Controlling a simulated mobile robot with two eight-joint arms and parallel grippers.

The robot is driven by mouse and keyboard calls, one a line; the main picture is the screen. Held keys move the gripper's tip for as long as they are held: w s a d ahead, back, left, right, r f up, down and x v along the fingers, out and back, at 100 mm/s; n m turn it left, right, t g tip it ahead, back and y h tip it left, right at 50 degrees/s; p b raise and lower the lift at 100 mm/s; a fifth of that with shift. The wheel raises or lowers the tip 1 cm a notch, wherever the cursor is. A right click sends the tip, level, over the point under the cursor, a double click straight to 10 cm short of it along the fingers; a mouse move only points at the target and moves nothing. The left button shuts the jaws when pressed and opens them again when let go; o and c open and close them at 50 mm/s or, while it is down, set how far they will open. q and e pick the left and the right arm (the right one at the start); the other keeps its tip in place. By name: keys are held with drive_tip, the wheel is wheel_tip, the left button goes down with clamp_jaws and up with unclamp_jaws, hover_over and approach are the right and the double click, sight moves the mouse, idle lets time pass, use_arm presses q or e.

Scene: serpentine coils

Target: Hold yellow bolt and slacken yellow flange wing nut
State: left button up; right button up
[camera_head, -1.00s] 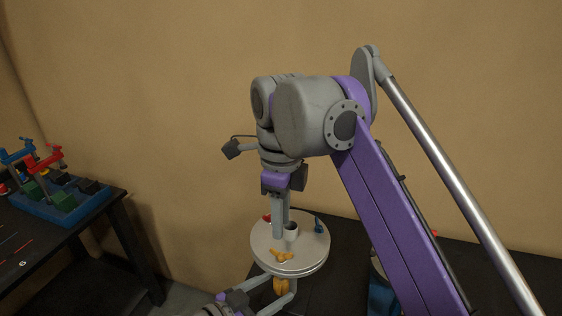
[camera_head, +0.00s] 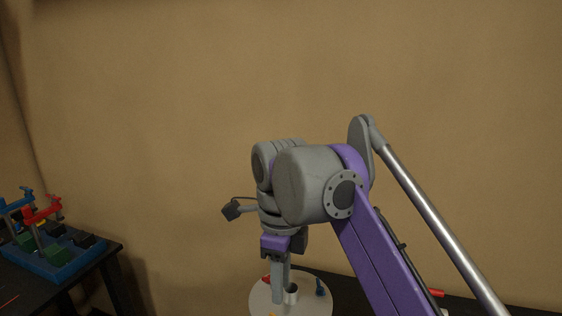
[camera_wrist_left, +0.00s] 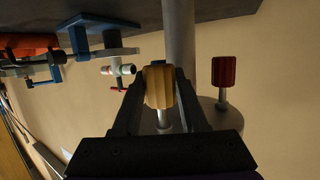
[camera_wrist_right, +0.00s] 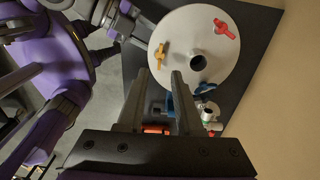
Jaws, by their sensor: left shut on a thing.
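The yellow bolt's ribbed head (camera_wrist_left: 160,86) is clamped between the fingers of my left gripper (camera_wrist_left: 160,80), its pale shank running to the round plate. The yellow flange wing nut (camera_wrist_right: 161,57) lies on the opposite face of the pale round plate (camera_wrist_right: 185,25), near its edge. My right gripper (camera_head: 278,295) points down at the plate in the head view. In the right wrist view its fingers (camera_wrist_right: 160,77) are apart and empty, with the yellow wing nut beyond the tips. The head view cuts off the plate's lower part and my left gripper.
A red wing nut (camera_wrist_right: 226,28), a blue wing nut (camera_wrist_right: 205,89) and a central cup (camera_wrist_right: 198,62) are on the plate. A red bolt head (camera_wrist_left: 224,72) stands beside the yellow one. A blue tray (camera_head: 55,262) with clamps sits on the left table.

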sight(281, 315)
idle(0.3)
drive_tip(key=shift+f, duration=3.5)
drive_tip(key=shift+c, duration=0.2)
clamp_jaws()
